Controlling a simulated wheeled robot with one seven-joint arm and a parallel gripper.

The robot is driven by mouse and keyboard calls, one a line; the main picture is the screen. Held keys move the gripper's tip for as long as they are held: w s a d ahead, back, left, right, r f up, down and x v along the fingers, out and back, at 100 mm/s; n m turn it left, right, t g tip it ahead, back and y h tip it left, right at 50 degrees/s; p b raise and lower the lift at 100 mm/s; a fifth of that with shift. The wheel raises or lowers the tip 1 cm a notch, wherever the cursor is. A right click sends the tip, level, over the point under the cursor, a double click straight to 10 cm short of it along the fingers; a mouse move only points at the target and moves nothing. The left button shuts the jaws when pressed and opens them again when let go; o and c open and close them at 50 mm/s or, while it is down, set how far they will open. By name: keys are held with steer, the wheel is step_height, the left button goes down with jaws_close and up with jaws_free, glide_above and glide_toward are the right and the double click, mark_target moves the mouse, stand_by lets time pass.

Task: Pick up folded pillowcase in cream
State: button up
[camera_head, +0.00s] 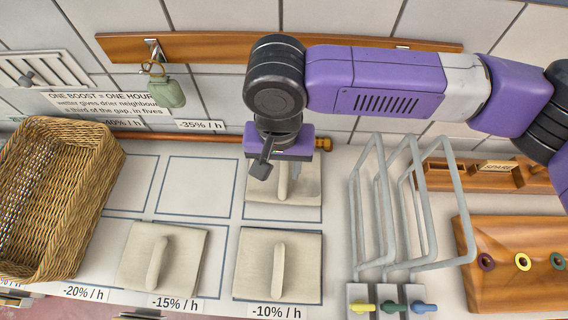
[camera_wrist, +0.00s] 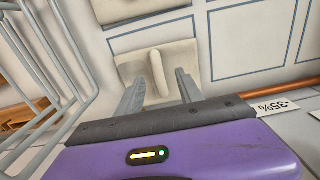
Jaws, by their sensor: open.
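Three cream folded cloths with a raised ridge on top, all alike, lie on the pale worktop: one at the back (camera_head: 308,190), one at the front middle (camera_head: 262,262) and one at the front left (camera_head: 180,262). I cannot tell by look which is the pillowcase. My gripper (camera_head: 266,172) is over the back cloth and partly hides it. In the wrist view my gripper (camera_wrist: 159,82) is open, its two fingers on either side of the ridge of a cream cloth (camera_wrist: 178,56). Nothing is held. Contact with the cloth cannot be told.
A wicker basket (camera_head: 92,185) stands at the left. A grey wire rack (camera_head: 412,205) rises close to the right of my gripper. Blue outlined squares with percent labels mark the worktop; several are empty. A wooden rail (camera_head: 205,46) runs along the tiled wall.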

mark_target(283, 181)
steer(key=shift+w+d+f+p, duration=0.15)
steer(key=shift+f+p, duration=0.25)
steer(key=shift+f, duration=1.3)
steer(key=shift+w+d+f+p, duration=0.15)
steer(key=shift+f+p, duration=0.2)
steer(key=shift+f, duration=1.35)
jaws_close()
